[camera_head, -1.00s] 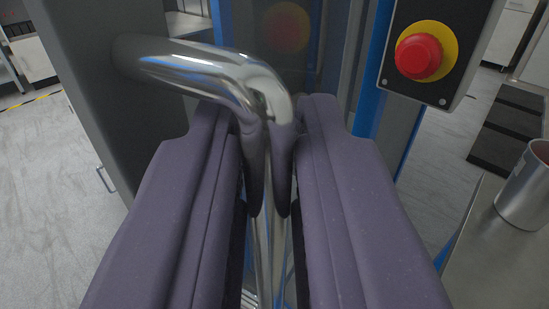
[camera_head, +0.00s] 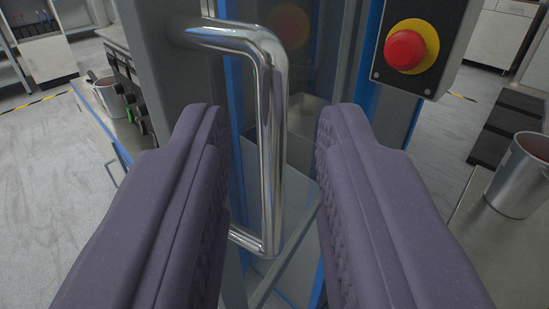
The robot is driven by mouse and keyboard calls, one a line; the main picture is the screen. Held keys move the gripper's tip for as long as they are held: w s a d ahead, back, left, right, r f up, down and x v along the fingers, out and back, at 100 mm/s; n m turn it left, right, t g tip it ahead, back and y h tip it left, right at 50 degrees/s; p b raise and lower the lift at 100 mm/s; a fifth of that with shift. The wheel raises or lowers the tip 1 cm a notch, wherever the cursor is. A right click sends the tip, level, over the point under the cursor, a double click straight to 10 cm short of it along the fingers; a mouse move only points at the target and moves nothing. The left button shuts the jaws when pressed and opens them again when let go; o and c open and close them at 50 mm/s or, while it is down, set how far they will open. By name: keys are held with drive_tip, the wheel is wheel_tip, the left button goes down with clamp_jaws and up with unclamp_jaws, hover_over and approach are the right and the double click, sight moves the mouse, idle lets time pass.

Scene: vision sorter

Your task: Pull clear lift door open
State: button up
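The clear lift door (camera_head: 298,150) is in the middle of the camera view, a see-through panel with a grey frame edge (camera_head: 165,70) at the left. Its shiny metal bar handle (camera_head: 272,150) stands upright, bent back to the frame at top and bottom. My gripper (camera_head: 268,135) is open, with one purple finger to the left of the handle and one to the right. There is a gap between the right finger and the bar. The left finger looks apart from the bar too. The handle's lower end shows between the fingers.
A red emergency button (camera_head: 405,50) on a yellow disc sits on a box at the upper right. A metal pot (camera_head: 522,175) stands on a bench at the right. Another pot (camera_head: 106,97) stands by a machine at the left. Pale floor (camera_head: 50,160) is clear at the left.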

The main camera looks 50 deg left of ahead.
drive_tip(key=shift+v, duration=1.9)
